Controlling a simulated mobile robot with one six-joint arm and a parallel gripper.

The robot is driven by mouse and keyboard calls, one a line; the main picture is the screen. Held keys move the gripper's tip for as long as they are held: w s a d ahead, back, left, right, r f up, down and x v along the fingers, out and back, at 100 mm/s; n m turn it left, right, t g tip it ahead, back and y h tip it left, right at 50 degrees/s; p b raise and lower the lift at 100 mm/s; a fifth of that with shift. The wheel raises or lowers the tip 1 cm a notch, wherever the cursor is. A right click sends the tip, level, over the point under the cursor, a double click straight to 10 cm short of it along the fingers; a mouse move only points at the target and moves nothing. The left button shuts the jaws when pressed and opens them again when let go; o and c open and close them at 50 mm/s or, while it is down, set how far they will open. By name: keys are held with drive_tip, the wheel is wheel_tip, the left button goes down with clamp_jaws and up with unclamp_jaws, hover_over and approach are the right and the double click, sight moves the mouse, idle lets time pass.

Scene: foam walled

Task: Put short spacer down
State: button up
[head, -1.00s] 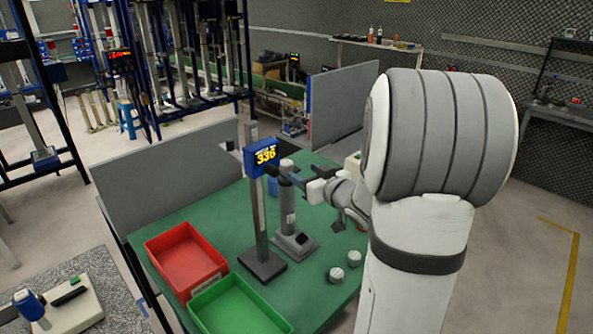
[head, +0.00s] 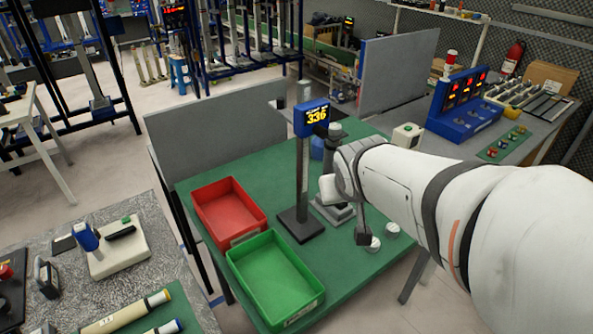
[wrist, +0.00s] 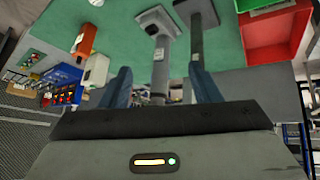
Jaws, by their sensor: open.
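My gripper (wrist: 160,72) is open, with its blue fingers on either side of a grey upright cylinder stack (wrist: 160,62) in the wrist view. The stack rises from a square grey base (wrist: 152,17). In the head view its dark top (head: 335,131) shows just behind the display post, and my arm hides part of its length. I cannot tell which part of the stack is the short spacer. Two short, round, pale pieces, (head: 373,243) and (head: 392,229), stand on the green table (head: 232,178) near its right edge.
A gauge post (head: 302,185) with a blue display reading 336 (head: 311,117) stands close left of the stack. A red bin (head: 236,242) and a green bin (head: 304,312) sit at the front left. Grey panels (head: 220,130) edge the table's back.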

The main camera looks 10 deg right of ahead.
drive_tip(key=s+a+f+n+g+y, duration=0.1)
drive_tip(key=s+a+g+y, duration=0.1)
drive_tip(key=s+a, duration=0.4)
drive_tip(key=s+g, duration=0.1)
drive_tip(key=s, duration=0.2)
drive_tip(key=shift+s+a, duration=0.15)
drive_tip(key=shift+s, duration=0.2)
idle(0.6)
